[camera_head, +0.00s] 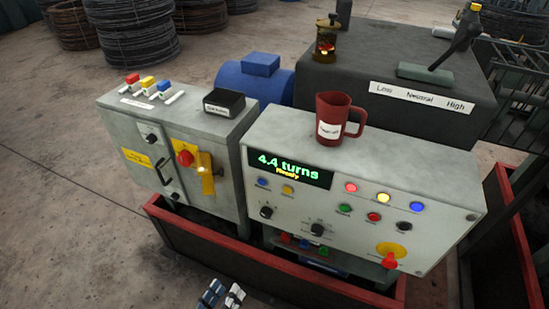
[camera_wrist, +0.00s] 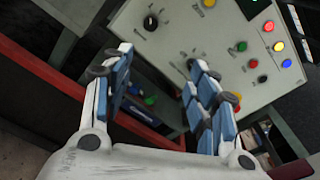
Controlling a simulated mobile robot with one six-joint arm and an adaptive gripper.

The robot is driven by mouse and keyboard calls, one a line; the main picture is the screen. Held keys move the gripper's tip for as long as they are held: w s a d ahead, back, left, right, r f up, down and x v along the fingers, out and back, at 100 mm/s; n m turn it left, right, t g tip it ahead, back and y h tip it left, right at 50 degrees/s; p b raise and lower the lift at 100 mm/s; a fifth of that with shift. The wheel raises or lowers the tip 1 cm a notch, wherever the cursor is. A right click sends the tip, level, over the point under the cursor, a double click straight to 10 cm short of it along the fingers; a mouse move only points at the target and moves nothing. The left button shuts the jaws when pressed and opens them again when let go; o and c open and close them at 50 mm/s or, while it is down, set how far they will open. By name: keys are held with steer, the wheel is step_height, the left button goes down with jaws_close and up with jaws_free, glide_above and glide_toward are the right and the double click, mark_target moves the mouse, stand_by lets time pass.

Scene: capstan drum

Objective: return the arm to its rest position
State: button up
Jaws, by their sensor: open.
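My gripper (camera_head: 224,297) shows at the bottom edge of the head view, low in front of the red-rimmed frame; only its fingertips are in that picture. In the wrist view my gripper (camera_wrist: 158,88) has its two blue-and-white fingers spread apart with nothing between them. The grey control panel (camera_head: 280,226) stands beyond it, with a display reading "4.4 turns" and "Ready". The panel (camera_wrist: 185,45) fills the top of the wrist view, tilted. The rest of my arm is not in the head view.
A red rail (camera_head: 240,252) runs in front of the cabinets. A red mug (camera_head: 330,125) stands on the panel top. A left cabinet (camera_head: 130,130) carries a black tray (camera_head: 224,103) and coloured tags. A lever (camera_head: 455,45) rises at the back right.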

steer(key=w+d+r+m+g+h, duration=0.2)
steer(key=w+d+r+m+g, duration=0.1)
steer(key=d+r+m+g, duration=0.45)
steer(key=w+d+r+m+g+h, duration=0.1)
steer(key=w+d+r+m+g, duration=0.3)
steer(key=d+r+m, duration=0.55)
steer(key=s+d+r+m+y, duration=0.5)
steer(key=r+m, duration=0.3)
steer(key=m, duration=0.2)
steer(key=s+d+r+m+y, duration=0.5)
steer(key=r+m, duration=0.3)
steer(key=m, duration=0.2)
steer(key=shift+s+d+r+t, duration=0.15)
steer(key=shift+d+r+t, duration=0.15)
steer(key=shift+d+t, duration=0.1)
